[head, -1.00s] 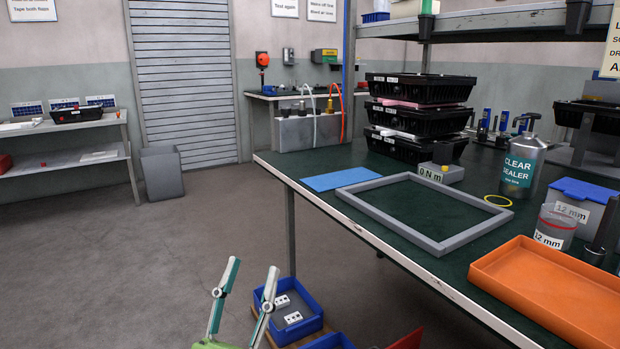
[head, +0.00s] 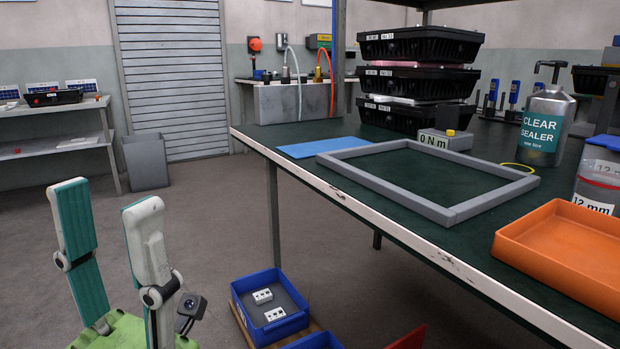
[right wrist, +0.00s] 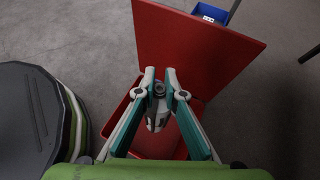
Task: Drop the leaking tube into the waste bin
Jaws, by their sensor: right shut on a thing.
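In the right wrist view my right gripper (right wrist: 159,78) is shut on a small grey and white tube (right wrist: 157,112), which hangs down between the fingers. Whether it leaks cannot be seen. Below it is a red waste bin (right wrist: 197,112) with its red lid (right wrist: 195,50) standing open; the tube shows against its opening. Only a red edge (head: 408,340) shows at the bottom of the head view. My left gripper (head: 105,202) is open and empty over the floor, left of the bench. My right gripper is outside the head view.
The green bench (head: 375,215) holds a grey frame, a clear sealer bottle (head: 545,118) and an orange tray (head: 568,245). A grey bin (head: 146,161) stands by the shutter.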

